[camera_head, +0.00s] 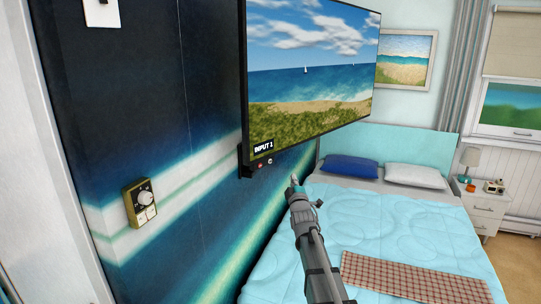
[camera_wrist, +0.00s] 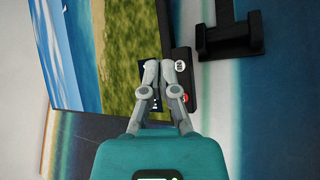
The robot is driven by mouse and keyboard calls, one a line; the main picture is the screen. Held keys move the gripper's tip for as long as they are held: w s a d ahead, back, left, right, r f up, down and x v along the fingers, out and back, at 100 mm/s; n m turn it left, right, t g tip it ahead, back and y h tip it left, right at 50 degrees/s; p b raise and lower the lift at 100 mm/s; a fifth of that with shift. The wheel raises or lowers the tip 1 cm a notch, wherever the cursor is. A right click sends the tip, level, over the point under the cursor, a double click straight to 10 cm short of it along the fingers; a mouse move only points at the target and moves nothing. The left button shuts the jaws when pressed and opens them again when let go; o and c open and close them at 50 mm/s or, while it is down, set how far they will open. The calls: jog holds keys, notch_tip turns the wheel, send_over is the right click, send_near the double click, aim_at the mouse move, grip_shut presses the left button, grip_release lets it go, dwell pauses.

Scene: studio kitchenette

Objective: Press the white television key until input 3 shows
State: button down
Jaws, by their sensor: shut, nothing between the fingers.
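The television (camera_head: 310,75) on the wall shows a beach picture with the label "INPUT 1" (camera_head: 263,147) at its lower left corner. Below that corner are a red key (camera_head: 261,165) and a white key (camera_head: 270,161). In the wrist view the white key (camera_wrist: 181,66) sits on a small black panel just right of my fingertips, and the red key (camera_wrist: 184,97) is beside the right finger. My gripper (camera_head: 294,179) is shut and empty, below and right of the keys in the head view. In the wrist view my gripper (camera_wrist: 160,63) partly covers the screen label. I cannot tell whether it touches anything.
A black bracket (camera_wrist: 229,40) stands out near the panel. A bed (camera_head: 400,225) with pillows and a checked blanket (camera_head: 415,276) lies below the television. A nightstand (camera_head: 485,210) with a lamp stands at the far right.

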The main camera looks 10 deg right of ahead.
aim_at(272, 157)
notch_tip(272, 157, up, 3)
jog(key=shift+w+d+r+n+t+p, duration=0.15)
jog(key=shift+n+t+p, duration=0.2)
jog(key=shift+n+t, duration=0.2)
jog(key=shift+w+a, duration=0.15)
jog(key=shift+a, duration=0.05)
jog(key=shift+w+a, duration=0.85)
jog(key=shift+w, duration=0.25)
jog(key=shift+w+a, duration=0.85)
jog(key=shift+w, duration=0.25)
jog(key=shift+w+a, duration=0.85)
jog(key=shift+w, duration=0.25)
jog(key=shift+w+a, duration=0.5)
jog(key=shift+w, duration=0.1)
jog(key=shift+s, duration=0.1)
dwell(0.5)
jog(key=shift+s+d, duration=0.45)
jog(key=shift+s, duration=0.05)
dwell(0.3)
jog(key=shift+s+d, duration=0.8)
jog(key=shift+s, duration=0.2)
jog(key=shift+s+d, duration=0.75)
jog(key=shift+s, duration=0.2)
